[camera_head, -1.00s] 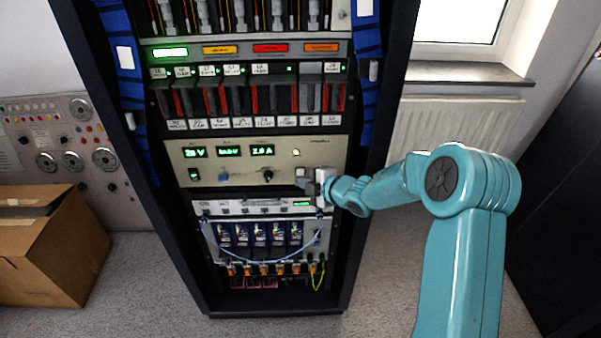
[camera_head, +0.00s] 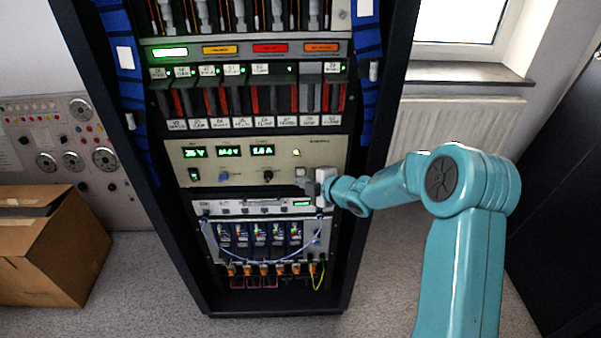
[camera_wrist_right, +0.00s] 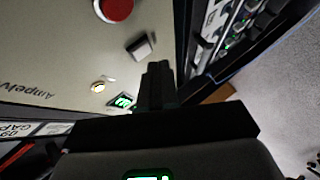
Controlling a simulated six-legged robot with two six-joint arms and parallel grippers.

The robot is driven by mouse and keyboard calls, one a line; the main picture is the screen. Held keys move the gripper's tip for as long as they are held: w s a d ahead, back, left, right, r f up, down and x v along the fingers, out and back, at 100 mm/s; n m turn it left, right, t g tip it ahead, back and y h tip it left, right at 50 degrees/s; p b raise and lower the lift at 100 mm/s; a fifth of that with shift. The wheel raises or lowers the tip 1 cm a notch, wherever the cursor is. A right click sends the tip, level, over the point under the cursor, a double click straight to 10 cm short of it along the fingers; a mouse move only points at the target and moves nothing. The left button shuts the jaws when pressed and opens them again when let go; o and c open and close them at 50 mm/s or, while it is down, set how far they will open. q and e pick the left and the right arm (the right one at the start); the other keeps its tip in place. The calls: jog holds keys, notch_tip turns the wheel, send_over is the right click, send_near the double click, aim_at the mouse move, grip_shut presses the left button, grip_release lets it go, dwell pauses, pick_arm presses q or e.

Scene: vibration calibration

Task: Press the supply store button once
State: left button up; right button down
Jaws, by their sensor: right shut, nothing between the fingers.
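The supply is a beige panel (camera_head: 215,174) in the rack, with green displays (camera_head: 228,152), a blue knob and a black knob. In the right wrist view its face shows a red button (camera_wrist_right: 117,9), a small grey square button (camera_wrist_right: 141,47) and a lit round light (camera_wrist_right: 98,87). I cannot read which one is the store button. My right gripper (camera_head: 312,184) is shut and empty at the panel's lower right. In the right wrist view its dark fingertips (camera_wrist_right: 158,68) are just beside the grey button; I cannot tell whether they touch. My left gripper is out of view.
A grey unit (camera_head: 255,208) with blue cable and several modules sits below the panel. Above it is a row of labelled red and black modules (camera_head: 250,98). The rack's dark right post (camera_head: 385,90) stands close to my right arm. A cardboard box (camera_head: 50,245) is at left.

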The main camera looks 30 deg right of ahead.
jog(key=shift+w, duration=0.1)
jog(key=shift+w+d, duration=0.25)
jog(key=shift+w+d, duration=0.2)
jog(key=shift+w, duration=0.1)
dwell(0.7)
jog(key=shift+s+a+b, duration=0.45)
jog(key=shift+s+b, duration=0.1)
jog(key=shift+s, duration=0.1)
